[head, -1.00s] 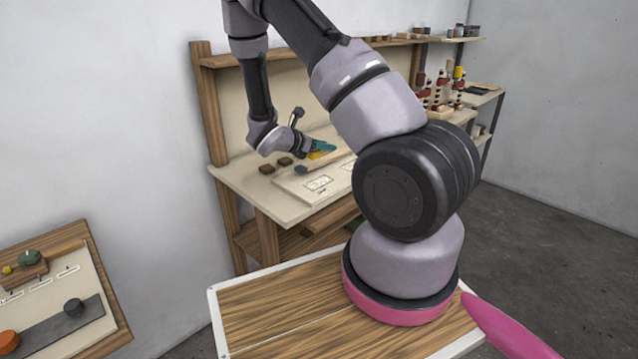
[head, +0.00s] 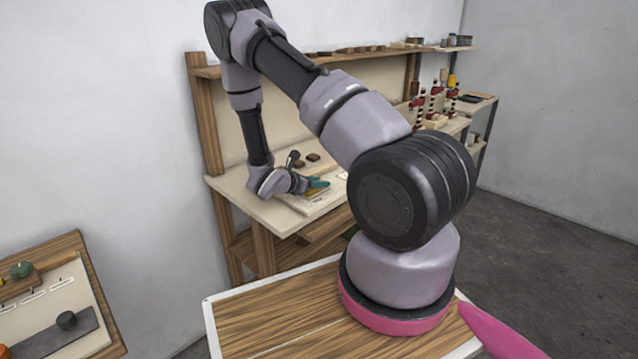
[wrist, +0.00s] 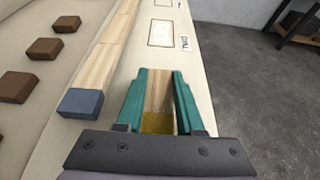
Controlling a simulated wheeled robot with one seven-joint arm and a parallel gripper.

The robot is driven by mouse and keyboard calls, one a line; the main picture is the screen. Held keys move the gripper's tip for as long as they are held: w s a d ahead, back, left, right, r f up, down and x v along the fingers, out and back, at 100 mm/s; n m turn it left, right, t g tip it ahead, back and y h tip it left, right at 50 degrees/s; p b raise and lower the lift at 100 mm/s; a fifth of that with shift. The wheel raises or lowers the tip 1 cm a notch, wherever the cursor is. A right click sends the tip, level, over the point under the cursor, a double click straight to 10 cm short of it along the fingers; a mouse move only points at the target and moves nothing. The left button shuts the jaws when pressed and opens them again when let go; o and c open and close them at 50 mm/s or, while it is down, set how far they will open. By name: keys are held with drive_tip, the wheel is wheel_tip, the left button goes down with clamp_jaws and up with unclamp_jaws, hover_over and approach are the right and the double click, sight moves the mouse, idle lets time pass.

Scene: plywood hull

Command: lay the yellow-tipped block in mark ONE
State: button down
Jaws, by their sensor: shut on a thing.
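The yellow-tipped block (wrist: 159,95) is pale wood with a yellow end (wrist: 157,123) nearest my palm in the wrist view. My gripper (wrist: 160,74), with teal fingers, is shut on it, one finger along each side. In the head view my gripper (head: 318,184) is low over the pale board on the bench, and the block is mostly hidden there. An outlined rectangular mark (wrist: 162,33) with a small label lies beyond the fingertips. Another mark (wrist: 166,3) is cut by the top edge. I cannot read the labels surely, or tell whether the block touches the board.
A long wooden strip with a blue near end (wrist: 80,102) lies left of my gripper. Several brown blocks (wrist: 45,48) sit further left. Striped posts (head: 436,103) stand on the bench's far right. A side table (head: 60,300) is at lower left. Grey floor is right.

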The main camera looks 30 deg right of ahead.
drive_tip(key=shift+f, duration=0.1)
drive_tip(key=c, duration=0.5)
unclamp_jaws()
